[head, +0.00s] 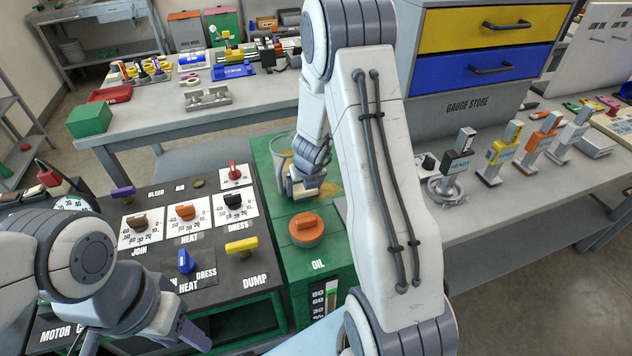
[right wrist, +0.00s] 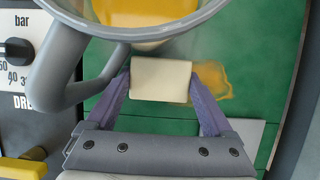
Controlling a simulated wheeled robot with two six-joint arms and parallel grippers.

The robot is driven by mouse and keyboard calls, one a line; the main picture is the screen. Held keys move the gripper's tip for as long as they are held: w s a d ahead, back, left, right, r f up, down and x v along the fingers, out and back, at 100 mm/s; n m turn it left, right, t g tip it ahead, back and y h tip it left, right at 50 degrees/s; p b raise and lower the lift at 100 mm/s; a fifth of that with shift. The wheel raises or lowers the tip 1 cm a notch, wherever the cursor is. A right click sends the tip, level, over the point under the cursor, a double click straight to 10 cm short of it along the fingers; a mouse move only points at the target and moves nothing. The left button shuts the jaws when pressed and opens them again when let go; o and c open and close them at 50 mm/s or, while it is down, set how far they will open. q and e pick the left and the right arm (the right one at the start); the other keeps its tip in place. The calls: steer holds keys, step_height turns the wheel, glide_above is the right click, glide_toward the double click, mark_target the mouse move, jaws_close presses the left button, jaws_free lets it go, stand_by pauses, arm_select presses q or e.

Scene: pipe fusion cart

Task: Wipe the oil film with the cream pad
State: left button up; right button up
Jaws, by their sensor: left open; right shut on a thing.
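The cream pad (right wrist: 160,80) is between the purple-grey fingers of my right gripper (right wrist: 163,103), which is shut on it. The oil film (right wrist: 212,82) is an amber patch on the green top, beside and partly behind the pad; I cannot tell whether the pad touches it. In the head view the film (head: 331,189) shows just right of my right gripper (head: 305,188), and the pad is hidden there. My left gripper (head: 142,343) is open at the lower left, partly cut off by the picture's edge.
A clear vessel (head: 281,150) with amber contents and a grey handle (right wrist: 58,65) stands close to the right gripper. An orange cap (head: 306,229) sits on the green oil unit (head: 325,268). The black panel (head: 150,190) with several knobs lies to the left.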

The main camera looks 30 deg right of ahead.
steer(key=shift+a, duration=0.25)
